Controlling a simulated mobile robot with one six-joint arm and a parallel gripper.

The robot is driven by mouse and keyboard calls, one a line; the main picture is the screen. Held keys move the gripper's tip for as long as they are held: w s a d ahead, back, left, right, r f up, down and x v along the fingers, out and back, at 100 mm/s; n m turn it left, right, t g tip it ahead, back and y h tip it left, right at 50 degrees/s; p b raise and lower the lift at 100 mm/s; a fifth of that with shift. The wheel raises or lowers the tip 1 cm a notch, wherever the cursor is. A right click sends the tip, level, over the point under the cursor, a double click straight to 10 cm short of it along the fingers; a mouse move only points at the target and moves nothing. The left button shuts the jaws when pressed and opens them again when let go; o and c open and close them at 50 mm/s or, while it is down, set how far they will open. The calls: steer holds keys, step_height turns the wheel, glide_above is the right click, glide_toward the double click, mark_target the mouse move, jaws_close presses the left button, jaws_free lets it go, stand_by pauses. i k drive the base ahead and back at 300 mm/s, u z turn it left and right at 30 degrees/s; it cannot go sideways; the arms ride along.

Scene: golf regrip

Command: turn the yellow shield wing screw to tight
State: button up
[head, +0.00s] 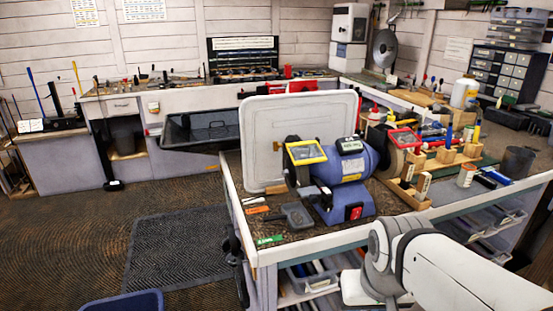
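A blue bench grinder (345,165) stands on the workbench (290,252) near its front left. A yellow-framed shield (306,153) is tilted over the grinder's left wheel. A small brass-coloured part shows at the shield's upper left edge; it is too small to tell whether it is the wing screw or how it is turned. A red-framed shield (404,140) sits over the right wheel. My white arm enters at the lower right, in front of the bench. My gripper is not in view.
A large white panel (262,125) stands upright behind the grinder. Small tools and a grey tray (297,216) lie left of its base. Wooden holders (405,192) with bottles and pens are on the right. Dark floor mat (180,250) lies left of the bench.

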mark_target(275, 146)
steer(key=z, duration=0.1)
steer(key=k, duration=0.7)
steer(key=u, duration=1.1)
steer(key=i, duration=1)
steer(key=u, duration=0.05)
